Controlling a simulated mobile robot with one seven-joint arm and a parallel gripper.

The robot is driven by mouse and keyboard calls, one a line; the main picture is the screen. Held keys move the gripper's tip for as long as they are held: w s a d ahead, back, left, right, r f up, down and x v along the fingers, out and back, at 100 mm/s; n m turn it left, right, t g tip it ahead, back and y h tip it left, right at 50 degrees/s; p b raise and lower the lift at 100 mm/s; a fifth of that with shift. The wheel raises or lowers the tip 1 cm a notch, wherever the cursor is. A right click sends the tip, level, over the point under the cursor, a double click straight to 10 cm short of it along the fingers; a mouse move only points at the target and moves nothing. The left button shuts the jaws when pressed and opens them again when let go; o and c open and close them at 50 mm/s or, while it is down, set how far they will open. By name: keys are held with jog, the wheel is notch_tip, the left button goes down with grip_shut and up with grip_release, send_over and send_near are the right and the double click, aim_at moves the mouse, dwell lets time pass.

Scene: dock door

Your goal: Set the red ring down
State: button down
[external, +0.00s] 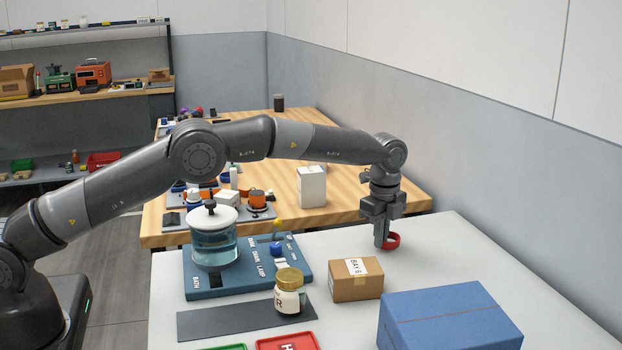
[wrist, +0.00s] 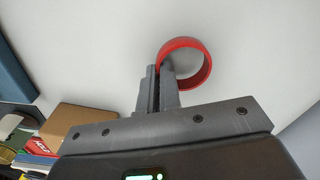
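The red ring (external: 393,241) is at the fingertips of my gripper (external: 382,244), low over the white table near its back right. In the wrist view the red ring (wrist: 205,52) stands out to the right of the fingers. Its left wall is pinched between the two fingertips of my gripper (wrist: 158,70), which are close together. I cannot tell whether the ring touches the white table top (external: 455,255).
A brown carton (external: 355,285) and a large blue box (external: 450,318) stand in front of my gripper. A blue panel (external: 205,285) with a glass pot (external: 214,245) and a gold-lidded jar (external: 289,298) are left. The table around the ring is clear; a wall runs along the right.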

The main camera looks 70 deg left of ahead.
jog(key=shift+f, duration=0.3)
jog(key=c, duration=2.1)
grip_release()
jog(key=shift+f, duration=0.15)
jog(key=o, duration=0.5)
